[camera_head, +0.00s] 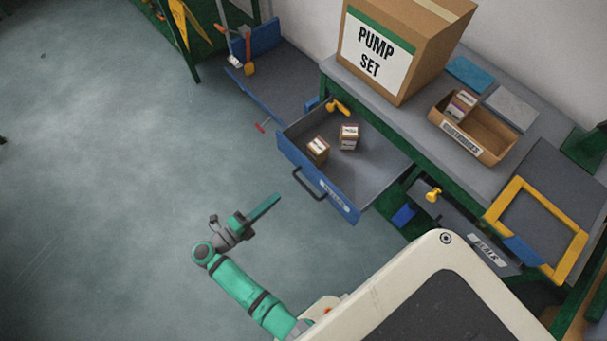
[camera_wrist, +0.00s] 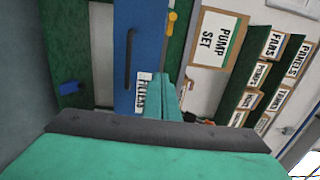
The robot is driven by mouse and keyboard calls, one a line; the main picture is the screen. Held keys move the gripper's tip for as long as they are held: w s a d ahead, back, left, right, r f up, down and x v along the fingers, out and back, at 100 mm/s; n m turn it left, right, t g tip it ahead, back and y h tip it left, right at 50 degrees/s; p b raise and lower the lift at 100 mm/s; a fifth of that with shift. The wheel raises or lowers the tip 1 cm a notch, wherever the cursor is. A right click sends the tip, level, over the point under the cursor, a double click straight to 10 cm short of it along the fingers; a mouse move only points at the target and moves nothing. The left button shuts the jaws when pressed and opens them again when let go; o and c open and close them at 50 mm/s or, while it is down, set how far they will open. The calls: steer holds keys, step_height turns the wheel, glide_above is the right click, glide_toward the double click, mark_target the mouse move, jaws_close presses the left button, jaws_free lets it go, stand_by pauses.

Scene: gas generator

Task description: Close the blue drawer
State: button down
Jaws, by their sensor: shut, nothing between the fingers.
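The blue drawer (camera_head: 318,179) is pulled out from the bench in the head view, with a dark bar handle (camera_head: 309,184) on its front. Two small boxes (camera_head: 333,143) and a yellow object (camera_head: 338,106) show in or at it. In the wrist view the blue drawer front (camera_wrist: 138,50) is upright, with its dark handle (camera_wrist: 129,58) and a white label. My gripper (camera_head: 278,197) is shut and empty, in front of the drawer and apart from its handle. Its green fingers also show in the wrist view (camera_wrist: 166,84), overlapping the lower part of the drawer front.
The grey bench top (camera_head: 425,125) holds a PUMP SET box (camera_head: 414,45) and an open brown carton (camera_head: 489,136). A lower grey drawer (camera_head: 462,232) with a yellow knob is at the right. The floor left of my arm is clear.

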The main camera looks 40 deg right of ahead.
glide_toward(312, 169)
steer(key=shift+g, duration=0.4)
steer(key=d, duration=0.6)
steer(key=shift+w+d+r, duration=0.1)
steer(key=shift+w+d, duration=0.05)
steer(key=shift+w, duration=0.25)
steer(key=shift+d, duration=0.1)
